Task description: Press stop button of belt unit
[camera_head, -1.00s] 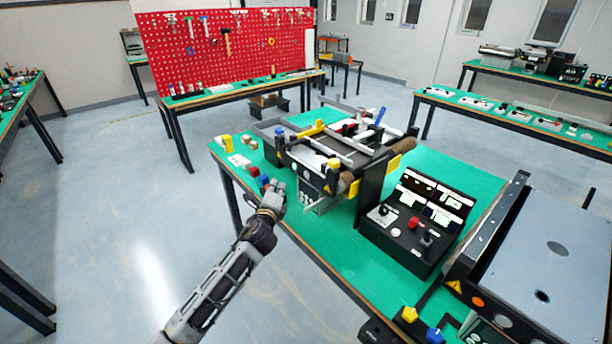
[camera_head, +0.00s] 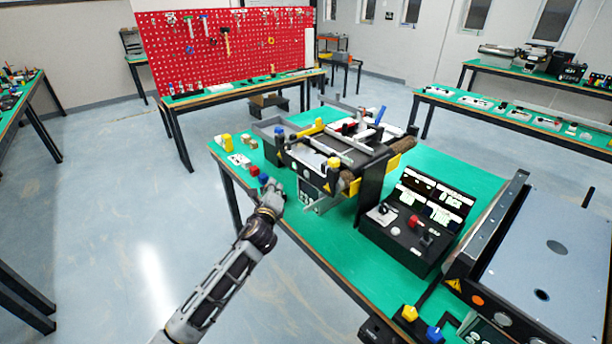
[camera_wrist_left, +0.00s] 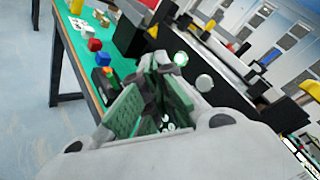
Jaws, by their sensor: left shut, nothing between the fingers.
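The belt unit (camera_head: 350,157) is a small conveyor with black sides and yellow parts on the green table. A small panel with pale round marks (camera_head: 307,188) is on its near side. I cannot tell which is the stop button. My left gripper (camera_head: 275,190) is shut and empty, beside the near side of the belt unit; its fingers also show in the left wrist view (camera_wrist_left: 166,66). Contact cannot be told. My right gripper is not in view.
A black control box (camera_head: 400,240) with a red button stands right of the belt unit. A red block (camera_head: 255,171) and a blue block (camera_head: 264,179) lie near my left gripper at the table's edge (camera_head: 330,270). A large grey-topped machine (camera_head: 550,260) is at right.

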